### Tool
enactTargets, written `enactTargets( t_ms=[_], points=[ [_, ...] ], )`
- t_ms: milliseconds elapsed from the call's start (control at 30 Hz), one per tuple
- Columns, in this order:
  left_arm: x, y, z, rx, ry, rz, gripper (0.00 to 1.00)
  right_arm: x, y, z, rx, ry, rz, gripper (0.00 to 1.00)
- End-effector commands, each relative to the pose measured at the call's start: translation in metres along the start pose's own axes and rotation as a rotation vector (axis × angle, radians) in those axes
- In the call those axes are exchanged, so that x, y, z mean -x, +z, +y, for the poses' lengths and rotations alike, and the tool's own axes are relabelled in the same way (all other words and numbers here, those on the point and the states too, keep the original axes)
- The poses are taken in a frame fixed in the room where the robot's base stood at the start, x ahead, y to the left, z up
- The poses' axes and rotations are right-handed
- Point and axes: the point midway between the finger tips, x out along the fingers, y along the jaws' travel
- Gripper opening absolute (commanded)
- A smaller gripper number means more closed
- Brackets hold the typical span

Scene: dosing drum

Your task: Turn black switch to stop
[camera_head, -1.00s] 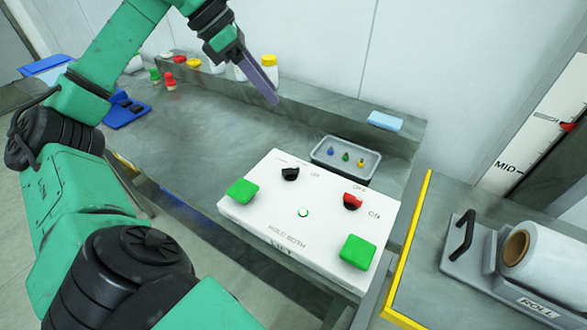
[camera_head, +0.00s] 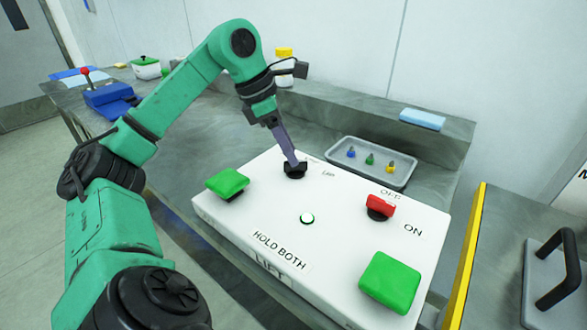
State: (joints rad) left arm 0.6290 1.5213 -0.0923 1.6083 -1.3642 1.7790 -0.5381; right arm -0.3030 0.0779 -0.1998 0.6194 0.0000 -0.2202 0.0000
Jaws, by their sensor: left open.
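The black switch (camera_head: 295,171) is a rotary knob on the top left of a white control box (camera_head: 340,240). Labels beside it are small, and I can read only what seems to be "LIFT" or similar. My left gripper (camera_head: 292,162) comes down from above with its fingertips at the knob. The fingers partly hide the knob, so I cannot tell which way it points or whether they touch it. My right gripper is not in view.
The box also carries a red switch (camera_head: 380,206) by OFF and ON, green buttons (camera_head: 227,183) (camera_head: 390,282) and a small round light (camera_head: 307,218). A grey tray (camera_head: 372,163) with small coloured pieces stands behind. A yellow edge (camera_head: 463,255) runs along the right.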

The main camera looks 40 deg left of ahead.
Motion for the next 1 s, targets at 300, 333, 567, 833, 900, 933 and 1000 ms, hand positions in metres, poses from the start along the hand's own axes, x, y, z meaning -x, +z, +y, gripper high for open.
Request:
enactTargets(
  t_ms=[300,333,567,833,900,933,1000],
  points=[
    [-0.026,0.0,0.0,0.001,0.0,0.0,0.47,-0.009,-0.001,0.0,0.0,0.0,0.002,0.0],
    [-0.026,0.0,0.0,0.001,0.0,0.0,0.47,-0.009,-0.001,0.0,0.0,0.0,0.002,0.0],
    [-0.026,0.0,0.0,0.001,0.0,0.0,0.0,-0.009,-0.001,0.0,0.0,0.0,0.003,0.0],
    [-0.026,0.0,0.0,0.006,0.003,0.001,0.0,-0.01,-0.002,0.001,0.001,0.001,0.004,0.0],
    [-0.026,0.0,0.0,0.015,0.008,0.001,0.0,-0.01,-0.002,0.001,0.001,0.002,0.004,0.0],
    [-0.026,0.0,0.0,0.022,0.011,0.002,0.0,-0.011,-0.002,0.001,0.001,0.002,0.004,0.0],
    [-0.026,0.0,0.0,0.041,0.02,0.002,0.0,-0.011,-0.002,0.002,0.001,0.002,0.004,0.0]
  ],
)
